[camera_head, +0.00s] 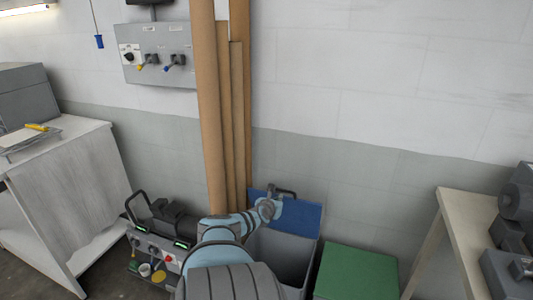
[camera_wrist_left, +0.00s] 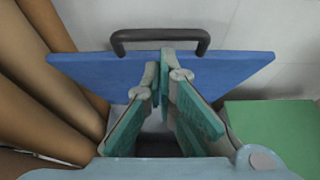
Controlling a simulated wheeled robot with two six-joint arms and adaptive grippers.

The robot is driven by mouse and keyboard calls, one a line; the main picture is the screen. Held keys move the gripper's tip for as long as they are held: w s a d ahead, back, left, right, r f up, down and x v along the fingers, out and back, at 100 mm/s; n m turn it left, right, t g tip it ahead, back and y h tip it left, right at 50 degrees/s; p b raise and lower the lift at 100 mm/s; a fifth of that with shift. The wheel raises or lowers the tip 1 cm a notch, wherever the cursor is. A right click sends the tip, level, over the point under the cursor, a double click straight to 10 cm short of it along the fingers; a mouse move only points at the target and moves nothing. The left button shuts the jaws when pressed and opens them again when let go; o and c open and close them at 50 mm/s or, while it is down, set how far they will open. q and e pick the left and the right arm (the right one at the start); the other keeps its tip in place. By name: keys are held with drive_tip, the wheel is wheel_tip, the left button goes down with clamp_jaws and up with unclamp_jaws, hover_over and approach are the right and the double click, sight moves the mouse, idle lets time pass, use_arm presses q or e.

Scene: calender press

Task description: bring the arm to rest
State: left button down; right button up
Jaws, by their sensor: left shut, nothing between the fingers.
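My left arm, light blue and grey, reaches up from the bottom middle of the head view. Its end is in front of the blue lid (camera_head: 293,215) of a grey bin (camera_head: 282,255). In the left wrist view my left gripper (camera_wrist_left: 166,80) has its green-padded fingers brought together with nothing held. The blue lid (camera_wrist_left: 95,75) with its dark handle (camera_wrist_left: 160,36) lies beyond the fingertips. I cannot tell whether the fingers touch the lid. My right gripper is in neither view.
Tall brown cardboard tubes (camera_head: 207,110) lean on the wall beside my arm. A green box (camera_head: 356,272) stands right of the bin. A grey control unit (camera_head: 150,245) is at the left. A white cabinet (camera_head: 70,200) and a pale table (camera_head: 470,235) flank the area.

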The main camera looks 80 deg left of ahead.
use_arm(q)
wheel_tip(320, 180, up, 10)
drive_tip(key=s+d+p, duration=0.1)
drive_tip(key=p, duration=0.8)
drive_tip(key=shift+s, duration=0.2)
